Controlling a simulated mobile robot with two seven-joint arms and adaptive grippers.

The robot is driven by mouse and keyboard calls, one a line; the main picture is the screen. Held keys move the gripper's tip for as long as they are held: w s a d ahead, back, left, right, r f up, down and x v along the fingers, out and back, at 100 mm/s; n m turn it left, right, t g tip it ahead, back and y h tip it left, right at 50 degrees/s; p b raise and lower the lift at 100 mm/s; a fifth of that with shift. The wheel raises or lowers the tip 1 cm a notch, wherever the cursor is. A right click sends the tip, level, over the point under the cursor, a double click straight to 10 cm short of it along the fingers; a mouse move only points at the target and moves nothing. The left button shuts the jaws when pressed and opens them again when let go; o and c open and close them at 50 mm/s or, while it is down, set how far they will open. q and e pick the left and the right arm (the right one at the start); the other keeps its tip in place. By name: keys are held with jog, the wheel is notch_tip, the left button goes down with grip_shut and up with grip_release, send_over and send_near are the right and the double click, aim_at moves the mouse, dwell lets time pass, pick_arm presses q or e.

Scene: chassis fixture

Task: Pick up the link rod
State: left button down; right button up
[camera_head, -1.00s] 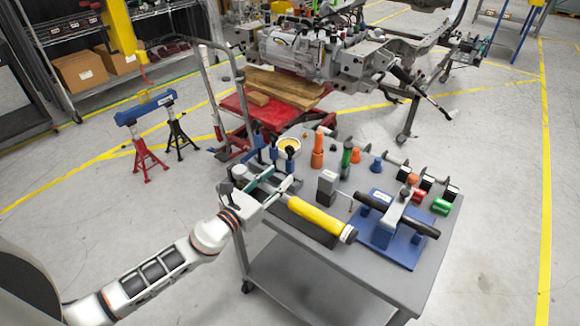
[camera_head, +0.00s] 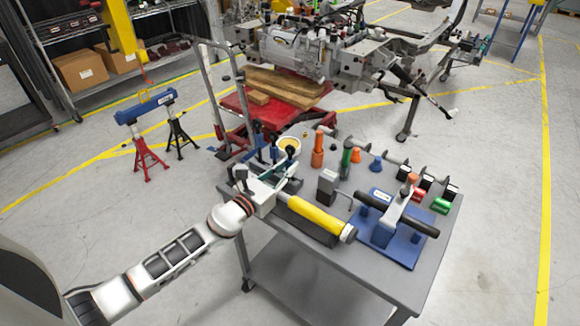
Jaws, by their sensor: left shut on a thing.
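My left gripper (camera_head: 284,184) is over the back left part of the grey table, just beyond the left end of a yellow cylinder (camera_head: 314,216). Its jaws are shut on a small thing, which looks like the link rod. That thing is mostly hidden by the jaws and the clutter, and its full shape cannot be made out. The yellow cylinder lies on a dark base with its silver end toward the front right. My right gripper is not in the picture.
Blue upright holders (camera_head: 258,138) and a yellow-topped cup (camera_head: 289,145) stand close behind the gripper. A grey block (camera_head: 327,187) and a blue fixture (camera_head: 393,246) with a black bar lie to the right. Orange and green pieces stand at the back.

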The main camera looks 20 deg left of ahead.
pick_arm(q)
jog(key=shift+r+p, duration=0.6)
jog(key=shift+r, duration=0.15)
notch_tip(320, 180, up, 4)
jog(key=p, duration=0.4)
jog(key=shift+r, duration=0.15)
notch_tip(320, 180, up, 3)
jog(key=shift+f, duration=0.2)
notch_tip(320, 180, up, 12)
send_over(287, 144)
jog(key=s, duration=0.2)
jog(key=shift+d+f, duration=0.15)
jog(key=shift+d, duration=0.1)
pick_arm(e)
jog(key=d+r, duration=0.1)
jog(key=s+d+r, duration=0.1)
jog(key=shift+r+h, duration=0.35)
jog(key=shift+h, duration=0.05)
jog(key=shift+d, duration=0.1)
pick_arm(q)
jog(key=shift+s+d, duration=0.1)
